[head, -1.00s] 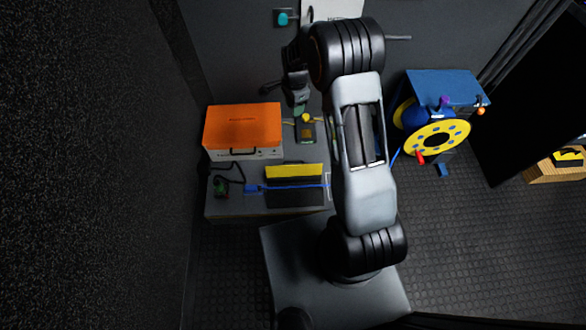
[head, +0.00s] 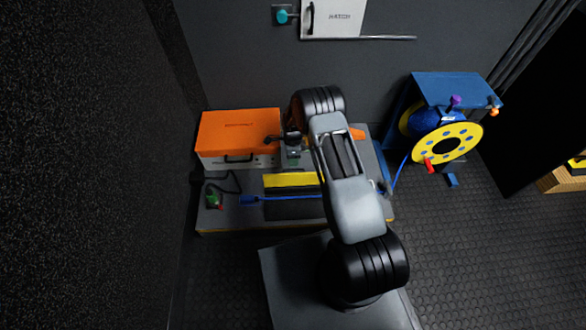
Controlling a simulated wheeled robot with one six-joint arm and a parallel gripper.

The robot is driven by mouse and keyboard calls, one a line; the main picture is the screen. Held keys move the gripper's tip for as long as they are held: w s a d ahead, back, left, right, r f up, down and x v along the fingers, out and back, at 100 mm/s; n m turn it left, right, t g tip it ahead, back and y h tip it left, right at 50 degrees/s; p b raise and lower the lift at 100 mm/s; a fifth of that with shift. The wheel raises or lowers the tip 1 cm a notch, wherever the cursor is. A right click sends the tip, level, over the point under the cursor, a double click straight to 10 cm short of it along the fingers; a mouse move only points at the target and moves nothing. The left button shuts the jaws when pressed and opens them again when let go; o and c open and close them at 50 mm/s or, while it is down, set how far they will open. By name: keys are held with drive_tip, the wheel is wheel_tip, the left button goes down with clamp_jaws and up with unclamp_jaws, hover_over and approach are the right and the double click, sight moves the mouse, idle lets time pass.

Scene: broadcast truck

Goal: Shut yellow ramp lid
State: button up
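The cable ramp lies on the low grey bench, with its yellow lid (head: 288,181) along the far side and its black base (head: 290,210) nearer me. A blue cable (head: 275,198) runs along the ramp between the yellow and black parts, and the black part shows fully below it. The lid looks open, though its exact tilt is hard to judge. My gripper (head: 293,158) points down just beyond the lid, beside the orange-topped case. My forearm hides the ramp's right end. The fingertips are too small and dark to show their gap or any contact with the lid.
An orange-topped case (head: 238,128) stands close left of my gripper. A green connector (head: 213,201) with a dark cable lies at the bench's left. A blue reel stand with a yellow reel (head: 447,143) stands right. A white box (head: 333,17) hangs on the wall above.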

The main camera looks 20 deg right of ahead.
sight(294, 176)
drive_tip(key=shift+s+a+f+b, duration=0.1)
drive_tip(key=shift+s+f+b, duration=0.1)
drive_tip(key=shift+f, duration=0.55)
drive_tip(key=shift+s+d+f+b, duration=0.1)
drive_tip(key=shift+f+b, duration=0.15)
drive_tip(key=shift+f, duration=0.55)
drive_tip(key=shift+s+a+f+b, duration=0.1)
drive_tip(key=shift+f+b, duration=0.1)
drive_tip(key=shift+f, duration=0.55)
clamp_jaws()
